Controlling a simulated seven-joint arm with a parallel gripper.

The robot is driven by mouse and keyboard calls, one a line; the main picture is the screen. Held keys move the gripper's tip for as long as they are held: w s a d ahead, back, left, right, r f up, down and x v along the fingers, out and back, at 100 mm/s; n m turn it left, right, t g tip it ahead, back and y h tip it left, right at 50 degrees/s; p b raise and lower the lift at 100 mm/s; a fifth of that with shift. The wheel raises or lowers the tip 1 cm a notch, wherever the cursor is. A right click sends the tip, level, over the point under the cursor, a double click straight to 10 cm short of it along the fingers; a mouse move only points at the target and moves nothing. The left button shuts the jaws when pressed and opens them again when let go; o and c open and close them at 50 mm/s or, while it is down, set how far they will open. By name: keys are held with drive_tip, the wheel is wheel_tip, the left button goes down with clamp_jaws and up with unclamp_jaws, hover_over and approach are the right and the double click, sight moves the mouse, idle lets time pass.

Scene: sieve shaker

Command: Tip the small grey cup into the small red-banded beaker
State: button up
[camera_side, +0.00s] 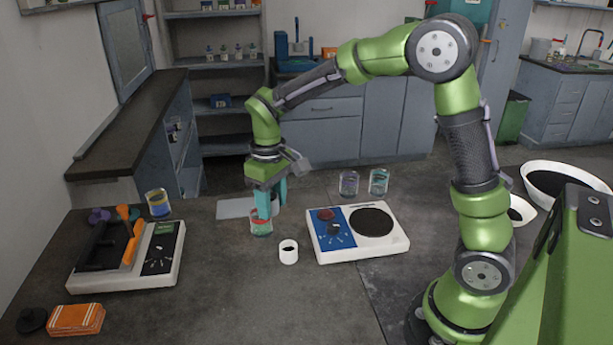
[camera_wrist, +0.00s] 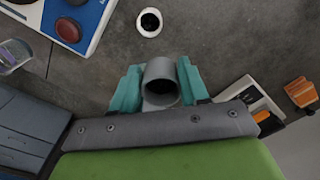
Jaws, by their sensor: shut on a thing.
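My gripper (camera_side: 271,203) has teal fingers and points down in the side view. In the wrist view my gripper (camera_wrist: 158,88) is shut on the small grey cup (camera_wrist: 160,70), with a finger on each side and its dark round opening showing. The small red-banded beaker (camera_side: 261,230) stands on the table directly below the fingers in the side view, its upper part overlapped by them. I cannot make out the beaker in the wrist view, or whether anything is pouring.
A small white cup (camera_side: 288,254) with dark contents stands just right of the beaker. A white-and-blue device (camera_side: 357,240) lies further right, with two glass beakers (camera_side: 349,183) behind it. A balance-like device (camera_side: 160,262) and a yellow-banded beaker (camera_side: 158,205) stand left.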

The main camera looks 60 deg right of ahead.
drive_tip(key=w+f+m+y, duration=0.1)
drive_tip(key=w, duration=0.1)
drive_tip(key=w+d+f+y, duration=0.1)
drive_tip(key=w+y, duration=0.1)
drive_tip(key=w+d+f+m+g+y, duration=0.1)
drive_tip(key=w+y, duration=0.1)
drive_tip(key=shift+w+d+f+m, duration=0.1)
drive_tip(key=shift+w+f+m, duration=0.1)
drive_tip(key=shift+w+m, duration=0.1)
drive_tip(key=g+y, duration=0.1)
drive_tip(key=y, duration=0.2)
drive_tip(key=r+g+y, duration=0.1)
drive_tip(key=y, duration=0.2)
drive_tip(key=shift+r+y, duration=0.1)
drive_tip(key=shift+y, duration=0.2)
drive_tip(key=y, duration=0.3)
drive_tip(key=g+y, duration=0.1)
drive_tip(key=shift+w+d+r+y, duration=0.1)
drive_tip(key=shift+d+r+y, duration=0.2)
drive_tip(key=shift+d+r, duration=0.05)
idle(0.9)
drive_tip(key=shift+d+y, duration=0.1)
drive_tip(key=shift+y, duration=0.5)
